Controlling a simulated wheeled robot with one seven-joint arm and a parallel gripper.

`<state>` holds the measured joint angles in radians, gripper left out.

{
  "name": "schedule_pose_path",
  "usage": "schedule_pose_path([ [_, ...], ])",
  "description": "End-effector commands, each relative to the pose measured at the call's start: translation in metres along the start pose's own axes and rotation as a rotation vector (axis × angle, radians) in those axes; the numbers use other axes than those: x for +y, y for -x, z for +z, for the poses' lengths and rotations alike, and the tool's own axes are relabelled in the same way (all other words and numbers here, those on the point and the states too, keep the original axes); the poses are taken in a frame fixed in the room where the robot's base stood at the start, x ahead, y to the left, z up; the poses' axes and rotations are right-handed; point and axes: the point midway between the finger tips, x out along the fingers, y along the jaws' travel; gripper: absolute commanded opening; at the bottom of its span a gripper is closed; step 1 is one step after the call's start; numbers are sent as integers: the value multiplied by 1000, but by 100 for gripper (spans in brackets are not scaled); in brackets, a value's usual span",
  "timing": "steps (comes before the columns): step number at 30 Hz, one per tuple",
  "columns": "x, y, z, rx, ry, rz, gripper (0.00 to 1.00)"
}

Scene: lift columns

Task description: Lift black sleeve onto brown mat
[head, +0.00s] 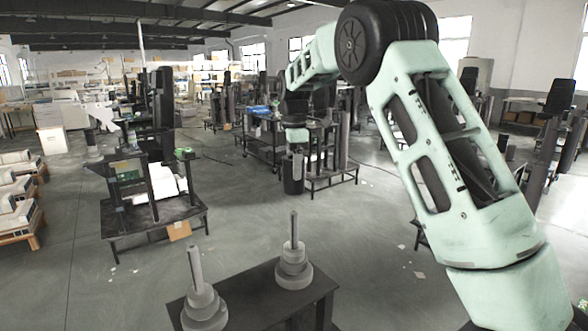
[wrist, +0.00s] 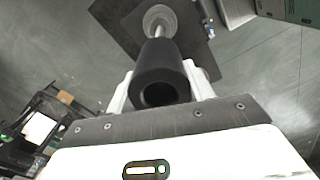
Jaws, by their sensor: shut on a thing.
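The black sleeve (head: 293,173) hangs upright below my gripper (head: 296,137) in the head view, in mid-air in front of the farther workbenches. In the wrist view my gripper (wrist: 160,90) has its pale fingers shut on both sides of the black sleeve (wrist: 162,70), with the sleeve's dark open bore facing the camera. A small flat brown piece (head: 179,231) hangs at the front edge of the low table on the left; I cannot tell whether it is the brown mat. No other brown mat is clear.
A dark table (head: 252,290) in front bears two stepped grey bases with upright rods (head: 294,262) (head: 204,305). A low black table (head: 150,218) with equipment stands at left. A black cart (head: 262,150) stands behind the sleeve. Open floor (head: 340,225) lies between them.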

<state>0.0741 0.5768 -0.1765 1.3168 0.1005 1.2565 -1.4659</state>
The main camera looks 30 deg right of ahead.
Motion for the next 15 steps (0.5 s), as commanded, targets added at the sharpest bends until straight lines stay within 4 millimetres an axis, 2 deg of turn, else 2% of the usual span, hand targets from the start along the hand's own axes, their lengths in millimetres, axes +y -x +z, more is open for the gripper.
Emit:
schedule_pose_path([
  [15, 0, 8, 0, 1, 0, 2, 25],
])
